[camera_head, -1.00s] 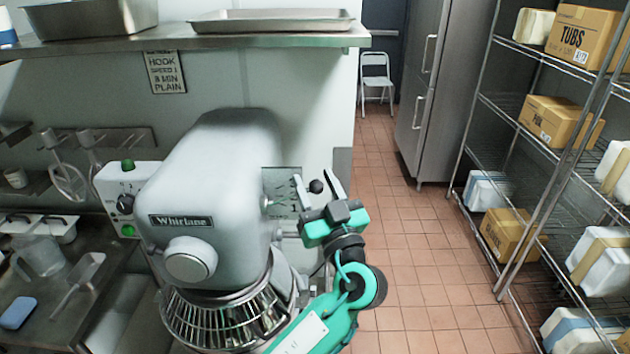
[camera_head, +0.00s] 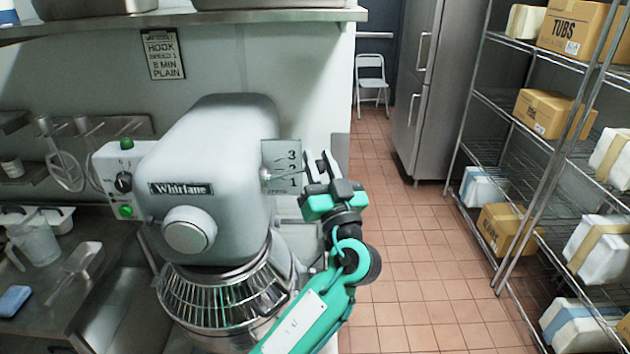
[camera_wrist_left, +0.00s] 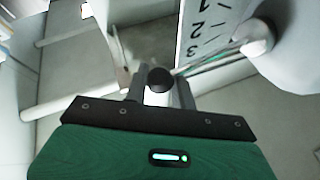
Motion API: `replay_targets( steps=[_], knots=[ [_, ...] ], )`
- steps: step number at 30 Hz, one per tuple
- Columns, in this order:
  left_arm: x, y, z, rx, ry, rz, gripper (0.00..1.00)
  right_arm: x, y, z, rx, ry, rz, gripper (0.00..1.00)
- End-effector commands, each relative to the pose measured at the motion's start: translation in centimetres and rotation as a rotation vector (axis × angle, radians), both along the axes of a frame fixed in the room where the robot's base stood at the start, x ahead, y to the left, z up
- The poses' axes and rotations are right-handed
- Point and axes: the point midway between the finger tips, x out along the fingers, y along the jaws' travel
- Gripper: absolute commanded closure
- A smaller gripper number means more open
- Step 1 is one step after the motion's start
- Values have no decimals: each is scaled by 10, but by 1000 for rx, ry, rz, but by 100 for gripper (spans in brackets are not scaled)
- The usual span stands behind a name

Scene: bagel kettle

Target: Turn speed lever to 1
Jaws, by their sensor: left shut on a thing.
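The mixer (camera_head: 215,150), a grey "Whirlane" machine, stands at centre left in the head view. The speed plate (camera_head: 291,155) on its right side shows a 3 above and a 1 below. The speed lever (camera_head: 286,173) runs from its pivot across the middle of the plate, about where the 2 lies. My left gripper (camera_head: 319,165) is right of the plate, shut on the lever's end. In the left wrist view the black lever knob (camera_wrist_left: 160,79) shows between the fingers of the gripper (camera_wrist_left: 160,92); the head view hides it. My right gripper is out of view.
A wire bowl guard (camera_head: 225,295) is below the mixer head. The control box (camera_head: 124,182) with a dial and green buttons is left of it. A steel shelf (camera_head: 270,16) hangs above. The tiled floor (camera_head: 420,260) is clear to the right, before a rack of boxes.

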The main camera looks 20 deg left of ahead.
Motion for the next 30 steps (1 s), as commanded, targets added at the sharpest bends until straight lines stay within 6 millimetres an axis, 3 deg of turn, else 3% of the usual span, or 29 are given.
replay_targets(
  steps=[1,13,30],
  knots=[
    [4,0,-15,22,11,1,100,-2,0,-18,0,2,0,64],
    [10,-2,-44,311,94,1,100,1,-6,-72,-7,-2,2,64],
    [8,6,-69,626,183,4,100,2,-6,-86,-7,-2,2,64]
  ],
)
